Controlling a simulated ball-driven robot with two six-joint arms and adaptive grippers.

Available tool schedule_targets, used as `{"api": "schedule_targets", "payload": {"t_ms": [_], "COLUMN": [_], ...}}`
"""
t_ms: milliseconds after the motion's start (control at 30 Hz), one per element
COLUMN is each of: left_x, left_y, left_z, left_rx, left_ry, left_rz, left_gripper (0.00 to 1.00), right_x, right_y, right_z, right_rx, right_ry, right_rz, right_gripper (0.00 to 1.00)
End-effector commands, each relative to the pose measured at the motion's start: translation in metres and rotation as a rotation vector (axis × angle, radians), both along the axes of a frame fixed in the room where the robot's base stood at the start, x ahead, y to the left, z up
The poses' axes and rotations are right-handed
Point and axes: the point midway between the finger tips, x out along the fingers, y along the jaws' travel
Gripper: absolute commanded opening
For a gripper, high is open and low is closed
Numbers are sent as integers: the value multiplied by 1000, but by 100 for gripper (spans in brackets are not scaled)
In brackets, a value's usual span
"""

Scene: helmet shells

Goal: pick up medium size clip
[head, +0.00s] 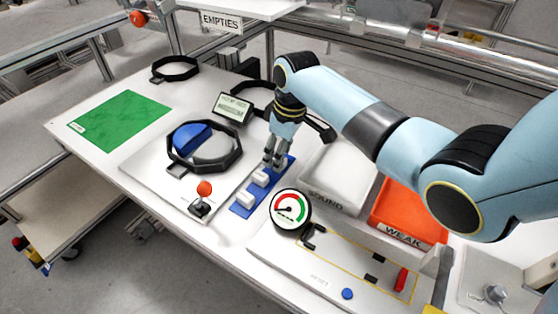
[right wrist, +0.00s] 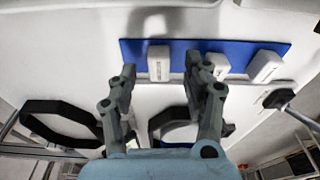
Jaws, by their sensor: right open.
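A blue strip (head: 236,211) on the white table carries white clips. In the head view one clip (head: 260,178) and a nearer clip (head: 246,199) show clearly; the far end of the strip is partly hidden by my right gripper (head: 274,160). In the right wrist view three clips show: a left clip (right wrist: 159,63), a middle clip (right wrist: 217,67) and a right clip (right wrist: 265,67). I cannot tell for sure which is medium size. My right gripper is open, pointing down, with the left clip appearing between its fingertips. I cannot tell whether it touches it. My left gripper is out of view.
A round gauge (head: 290,209) and a red-knobbed lever (head: 204,189) stand near the strip. A black octagonal ring (head: 236,157) holds a blue and white shell (head: 192,138). A white SOUND tray (head: 345,166) and an orange WEAK tray (head: 408,213) lie to the right.

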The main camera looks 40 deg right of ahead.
Motion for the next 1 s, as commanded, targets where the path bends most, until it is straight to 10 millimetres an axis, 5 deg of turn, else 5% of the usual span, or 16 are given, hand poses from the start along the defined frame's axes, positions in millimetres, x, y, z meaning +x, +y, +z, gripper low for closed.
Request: {"api": "schedule_targets", "payload": {"t_ms": [133,367,700,1000], "left_x": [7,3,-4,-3], "left_y": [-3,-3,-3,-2], "left_z": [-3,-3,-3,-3], "left_rx": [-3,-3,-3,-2], "left_ry": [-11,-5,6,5], "left_rz": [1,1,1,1], "left_gripper": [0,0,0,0], "right_x": [2,3,3,3], "right_y": [0,0,0,0], "right_z": [-17,-18,-18,-17], "right_rx": [-2,-3,-2,-1], "right_ry": [0,-1,-1,-2], "right_rz": [1,1,1,1], "right_gripper": [50,50,8,6]}}
